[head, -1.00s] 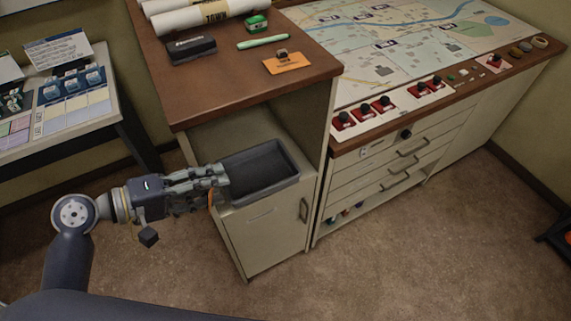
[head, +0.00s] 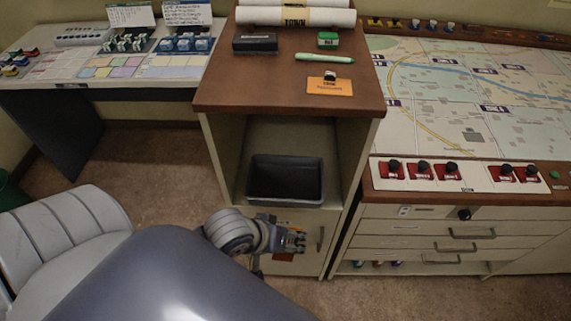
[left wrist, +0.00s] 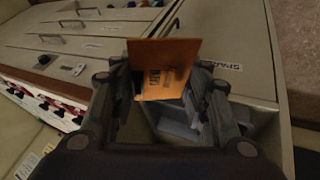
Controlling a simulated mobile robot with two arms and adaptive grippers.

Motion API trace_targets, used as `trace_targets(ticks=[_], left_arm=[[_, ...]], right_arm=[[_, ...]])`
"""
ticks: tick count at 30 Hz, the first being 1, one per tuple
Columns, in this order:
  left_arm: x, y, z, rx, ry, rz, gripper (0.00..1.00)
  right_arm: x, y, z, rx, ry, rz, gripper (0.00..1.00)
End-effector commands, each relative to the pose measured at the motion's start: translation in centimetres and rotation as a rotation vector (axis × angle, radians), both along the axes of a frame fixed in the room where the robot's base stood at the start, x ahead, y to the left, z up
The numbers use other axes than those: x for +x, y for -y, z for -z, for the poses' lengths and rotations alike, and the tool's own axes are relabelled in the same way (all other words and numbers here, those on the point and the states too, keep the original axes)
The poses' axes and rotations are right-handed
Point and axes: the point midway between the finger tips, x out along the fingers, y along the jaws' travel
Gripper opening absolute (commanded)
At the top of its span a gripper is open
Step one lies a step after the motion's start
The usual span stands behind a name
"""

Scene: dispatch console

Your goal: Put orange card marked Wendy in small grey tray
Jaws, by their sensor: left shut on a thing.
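My left gripper (head: 290,240) is shut on an orange card (head: 283,257), just in front of the cabinet and below the tray in the head view. In the left wrist view the card (left wrist: 168,66) stands up between the fingers of the gripper (left wrist: 165,92). It bears dark printing that I cannot read for sure. The small dark grey tray (head: 285,201) sits empty in the open niche of the cabinet. Another orange card (head: 330,87), with a small dark clip-like thing at its back edge, lies on the brown cabinet top. My right gripper is out of view.
The cabinet top (head: 230,90) overhangs the niche and holds a black case (head: 255,43), a green pen (head: 324,58), a green box (head: 328,39) and paper rolls. A map console (head: 450,110) with red switches adjoins on the right. Drawer handles (head: 472,234) stick out below it.

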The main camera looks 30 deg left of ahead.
Motion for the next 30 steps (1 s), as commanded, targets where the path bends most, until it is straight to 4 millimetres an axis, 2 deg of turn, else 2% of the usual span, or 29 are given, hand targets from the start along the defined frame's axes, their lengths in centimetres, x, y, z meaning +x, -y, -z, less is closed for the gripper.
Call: trace_targets(ticks=[3, 7, 14, 17, 20, 30], left_arm=[[-0.4, -1.3, 0.1, 0.160, -0.027, -0.062, 0.13], [-1.0, -3.0, -0.5, 0.311, -0.073, -0.143, 0.13], [-1.7, -4.6, -1.7, 0.436, -0.129, -0.218, 0.14], [-1.3, -5.1, -1.9, 0.455, -0.138, -0.227, 0.14], [0.3, -6.2, -2.2, 0.462, -0.137, -0.231, 0.14], [8.3, -10.8, -2.3, 0.458, -0.140, -0.231, 0.14]], right_arm=[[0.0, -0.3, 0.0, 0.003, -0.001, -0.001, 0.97], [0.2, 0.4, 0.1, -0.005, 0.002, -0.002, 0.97], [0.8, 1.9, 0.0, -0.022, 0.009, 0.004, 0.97], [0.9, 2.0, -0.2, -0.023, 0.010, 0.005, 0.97], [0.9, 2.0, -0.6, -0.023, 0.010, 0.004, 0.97], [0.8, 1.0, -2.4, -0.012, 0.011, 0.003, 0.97]])
